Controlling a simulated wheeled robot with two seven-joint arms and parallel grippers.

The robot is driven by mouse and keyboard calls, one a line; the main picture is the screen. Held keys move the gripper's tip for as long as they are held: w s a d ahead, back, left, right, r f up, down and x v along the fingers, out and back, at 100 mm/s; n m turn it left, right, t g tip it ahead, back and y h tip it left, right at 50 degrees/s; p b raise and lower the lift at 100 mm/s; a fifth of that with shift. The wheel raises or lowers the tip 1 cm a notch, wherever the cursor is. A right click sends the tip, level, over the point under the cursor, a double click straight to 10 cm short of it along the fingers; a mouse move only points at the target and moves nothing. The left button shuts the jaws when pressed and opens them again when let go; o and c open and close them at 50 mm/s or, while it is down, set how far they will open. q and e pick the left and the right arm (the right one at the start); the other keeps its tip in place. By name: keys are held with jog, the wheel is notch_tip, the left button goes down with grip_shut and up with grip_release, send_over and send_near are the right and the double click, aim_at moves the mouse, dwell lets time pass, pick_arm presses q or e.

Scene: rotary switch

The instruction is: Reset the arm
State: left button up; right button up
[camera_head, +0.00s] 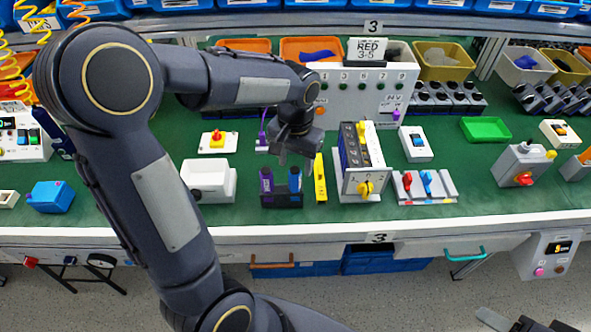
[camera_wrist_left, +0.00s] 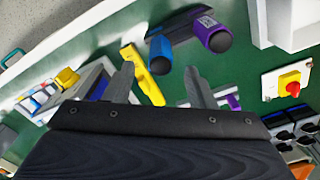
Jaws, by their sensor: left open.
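My left gripper (camera_head: 296,155) is open over the green bench mat, with nothing between its fingers; the open fingers also show in the left wrist view (camera_wrist_left: 161,90). A white-fronted box with a yellow rotary knob (camera_head: 365,188) stands to its right, apart from it. A yellow level-like tool (camera_head: 320,178) and a dark holder with a purple and a blue cylinder (camera_head: 281,188) lie below and near the gripper in the head view. What seems to be part of my right gripper shows at the bottom right edge; its jaws cannot be made out.
A red knob on a yellow-and-white base (camera_head: 217,140) and a white open box (camera_head: 208,182) stand left of the gripper. A panel with red and blue switches (camera_head: 424,187) is to the right. A white numbered panel (camera_head: 362,95) stands behind. Some mat is bare around the green tray (camera_head: 485,129).

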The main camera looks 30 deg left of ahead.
pick_arm(q)
notch_tip(320, 180, up, 2)
jog(key=shift+r, duration=0.1)
jog(key=shift+s+r, duration=0.1)
jog(key=s+d+r+t+h, duration=0.1)
jog(key=s+d+t+h, duration=0.1)
jog(key=s, duration=0.6)
jog(key=s+d+r+n+t+h, duration=0.1)
jog(key=s+d+r+t, duration=0.1)
jog(key=s, duration=0.7)
jog(key=shift+t+h, duration=0.4)
jog(key=shift+t, duration=0.4)
jog(key=shift+r, duration=0.1)
